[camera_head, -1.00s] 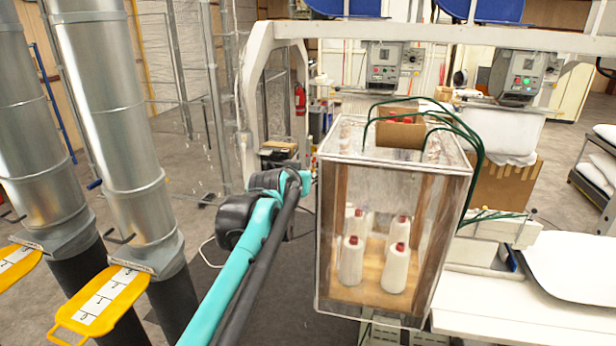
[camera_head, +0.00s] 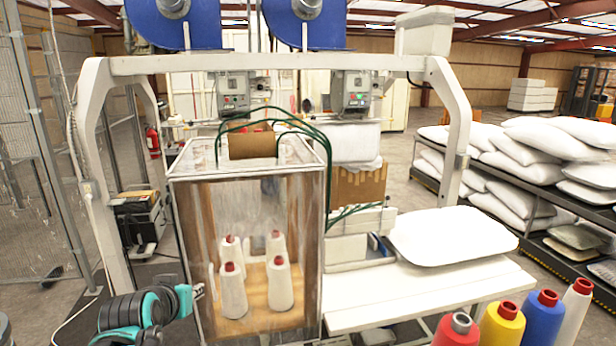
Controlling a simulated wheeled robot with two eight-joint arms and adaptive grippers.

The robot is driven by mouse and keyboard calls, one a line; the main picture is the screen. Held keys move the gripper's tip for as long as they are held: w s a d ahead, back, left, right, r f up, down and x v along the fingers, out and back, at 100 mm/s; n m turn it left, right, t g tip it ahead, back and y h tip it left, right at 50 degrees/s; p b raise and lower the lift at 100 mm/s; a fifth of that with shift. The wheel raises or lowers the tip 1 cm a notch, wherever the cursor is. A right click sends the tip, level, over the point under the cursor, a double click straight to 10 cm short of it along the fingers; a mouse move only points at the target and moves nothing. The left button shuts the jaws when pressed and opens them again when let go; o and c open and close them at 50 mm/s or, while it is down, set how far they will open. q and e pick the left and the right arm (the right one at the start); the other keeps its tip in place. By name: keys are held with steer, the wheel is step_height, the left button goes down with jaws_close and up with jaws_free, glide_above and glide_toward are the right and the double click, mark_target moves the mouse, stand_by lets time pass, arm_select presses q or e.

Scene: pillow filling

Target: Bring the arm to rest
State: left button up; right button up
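Part of my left arm, with teal and black joint housings, shows at the lower left of the head view, in front of the clear-sided cabinet's left edge. I cannot make out any gripper fingers on it. My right arm and its gripper are not in view. The clear-sided cabinet (camera_head: 185,235) stands at the centre left with several white thread cones (camera_head: 233,292) with red tops inside.
A white work table (camera_head: 420,290) holds a white pillow (camera_head: 452,236). Several coloured thread cones, one of them yellow (camera_head: 502,326), stand at the lower right. Shelves at the right hold stacked pillows (camera_head: 560,135). A white frame (camera_head: 270,64) spans overhead. Open floor shows at the left.

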arm_select(q)
steer(key=s+d+f+g+b, duration=0.1)
steer(key=s+d+f+b, duration=0.2)
steer(key=f, duration=0.8)
steer(key=s+d+f+m+g+h+b, duration=0.1)
steer(key=s+d+f+b, duration=0.2)
steer(key=s+f+b, duration=0.4)
steer(key=s+d+f+g+b, duration=0.2)
steer(key=s+f+b, duration=0.3)
steer(key=f, duration=1.2)
steer(key=s+d, duration=0.1)
steer(key=s, duration=0.2)
steer(key=shift+s+m, duration=0.3)
steer(key=shift+s, duration=0.05)
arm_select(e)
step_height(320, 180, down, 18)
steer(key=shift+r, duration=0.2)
arm_select(q)
steer(key=shift+f, duration=0.1)
